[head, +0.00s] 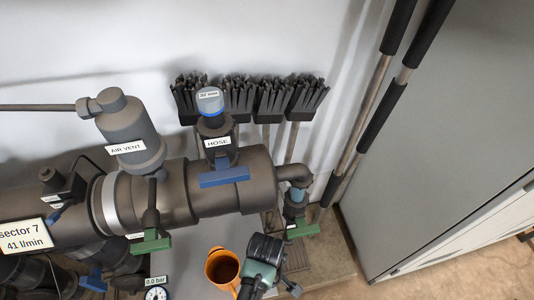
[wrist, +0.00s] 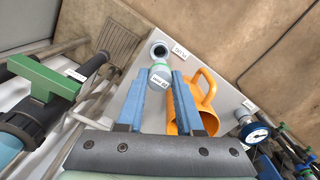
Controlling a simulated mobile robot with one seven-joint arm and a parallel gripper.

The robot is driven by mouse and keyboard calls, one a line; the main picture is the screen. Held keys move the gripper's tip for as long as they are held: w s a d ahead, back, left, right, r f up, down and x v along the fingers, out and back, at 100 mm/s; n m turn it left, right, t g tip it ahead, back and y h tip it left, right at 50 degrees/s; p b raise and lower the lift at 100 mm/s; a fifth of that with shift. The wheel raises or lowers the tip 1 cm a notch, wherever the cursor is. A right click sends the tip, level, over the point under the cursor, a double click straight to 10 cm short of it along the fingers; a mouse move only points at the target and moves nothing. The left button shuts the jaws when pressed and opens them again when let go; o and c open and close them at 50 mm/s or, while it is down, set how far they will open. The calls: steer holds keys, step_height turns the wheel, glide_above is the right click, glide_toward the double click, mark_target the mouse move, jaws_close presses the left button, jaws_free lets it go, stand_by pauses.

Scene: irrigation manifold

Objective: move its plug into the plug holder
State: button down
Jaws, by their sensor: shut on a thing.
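My gripper (wrist: 165,78) is shut on a pale green-grey plug (wrist: 161,74) with a "32 mm" label, held between its two blue fingertips. The plug holder (wrist: 158,47), a grey ring with a dark opening, stands just beyond the plug in the wrist view, beside a small label on the grey panel. The plug overlaps the ring's near edge in the picture; I cannot tell whether they touch. In the head view my dark wrist hides the plug and the holder. A blue-topped "32 mm" cap (head: 210,101) sits on the hose outlet (head: 217,140).
An orange mug (wrist: 194,112) stands right beside my right finger; it also shows in the head view (head: 222,268). A pressure gauge (wrist: 256,133) and green-handled valve (wrist: 45,80) flank the panel. Brushes (head: 250,97) lean on the wall behind the large pipe (head: 230,180).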

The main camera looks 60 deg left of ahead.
steer(key=shift+f+b, duration=1.75)
steer(key=shift+b, duration=0.35)
steer(key=shift+f+p, duration=0.4)
steer(key=shift+f, duration=0.25)
steer(key=shift+f, duration=0.65)
stand_by(0.8)
steer(key=shift+f+b, duration=0.35)
steer(key=shift+f+b, duration=0.55)
steer(key=shift+f, duration=0.3)
stand_by(0.7)
steer(key=shift+c, duration=0.8)
jaws_free()
steer(key=shift+r, duration=0.15)
